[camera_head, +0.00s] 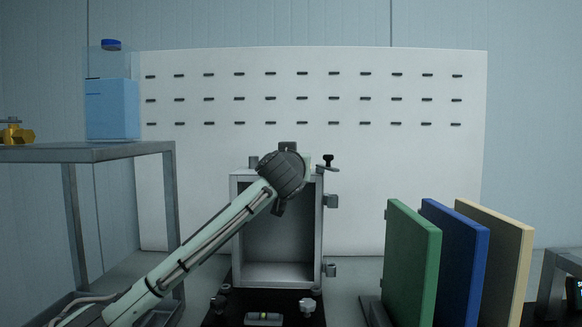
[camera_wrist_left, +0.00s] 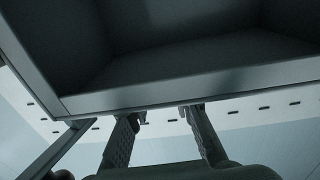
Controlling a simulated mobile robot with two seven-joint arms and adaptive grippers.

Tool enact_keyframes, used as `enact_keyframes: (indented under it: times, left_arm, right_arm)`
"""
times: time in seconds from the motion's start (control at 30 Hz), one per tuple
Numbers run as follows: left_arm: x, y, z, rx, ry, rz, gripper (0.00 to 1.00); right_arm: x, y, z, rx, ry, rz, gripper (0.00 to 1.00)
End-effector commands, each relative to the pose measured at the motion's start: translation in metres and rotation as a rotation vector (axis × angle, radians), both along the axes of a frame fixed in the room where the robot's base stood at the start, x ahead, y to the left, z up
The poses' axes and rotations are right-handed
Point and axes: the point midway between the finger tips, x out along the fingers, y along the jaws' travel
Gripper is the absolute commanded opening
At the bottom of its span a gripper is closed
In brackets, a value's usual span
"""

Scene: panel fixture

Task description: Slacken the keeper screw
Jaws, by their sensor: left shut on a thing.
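A grey open-fronted metal box (camera_head: 279,274) stands upright in the middle of the head view. A black-knobbed screw (camera_head: 328,160) stands on a small tab at its top right corner; I cannot tell whether this is the keeper screw. My left gripper is at the box's top edge, and its wrist hides most of it in the head view. In the left wrist view my left gripper (camera_wrist_left: 165,113) has its two fingers apart at the box's rim (camera_wrist_left: 190,91). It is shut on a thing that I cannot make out. My right gripper is not in view.
Green (camera_head: 412,264), blue (camera_head: 456,262) and cream (camera_head: 496,263) panels stand upright at the right. A grey table (camera_head: 90,152) stands at the left with a blue container (camera_head: 112,108). A white slotted board (camera_head: 400,150) rises behind. A small level (camera_head: 263,318) lies before the box.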

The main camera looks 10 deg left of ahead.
Motion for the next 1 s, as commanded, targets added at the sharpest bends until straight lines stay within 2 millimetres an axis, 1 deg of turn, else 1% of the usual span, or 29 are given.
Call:
enact_keyframes:
  times: [0.03,0.3,0.77,0.8,0.93,0.97,1.0]
  left_arm:
    - [0.000,-0.004,0.002,-0.004,-0.007,0.019,0.00]
    - [0.000,-0.003,0.003,-0.003,-0.006,0.111,0.00]
    - [0.000,-0.002,0.003,-0.002,-0.003,0.129,0.00]
    - [0.000,-0.002,0.003,-0.002,-0.003,0.129,0.24]
    - [0.000,-0.002,0.002,-0.002,-0.002,0.129,0.41]
    - [0.000,-0.002,0.002,-0.002,-0.001,0.129,0.43]
    - [0.000,-0.002,0.002,-0.002,-0.001,0.129,0.43]
  right_arm:
    - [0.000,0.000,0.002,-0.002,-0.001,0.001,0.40]
    - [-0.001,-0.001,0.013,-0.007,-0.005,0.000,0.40]
    - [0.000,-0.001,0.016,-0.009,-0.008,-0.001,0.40]
    - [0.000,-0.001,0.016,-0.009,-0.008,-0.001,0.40]
    - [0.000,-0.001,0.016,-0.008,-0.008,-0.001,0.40]
    - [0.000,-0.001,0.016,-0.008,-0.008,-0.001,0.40]
    - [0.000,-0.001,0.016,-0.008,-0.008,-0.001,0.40]
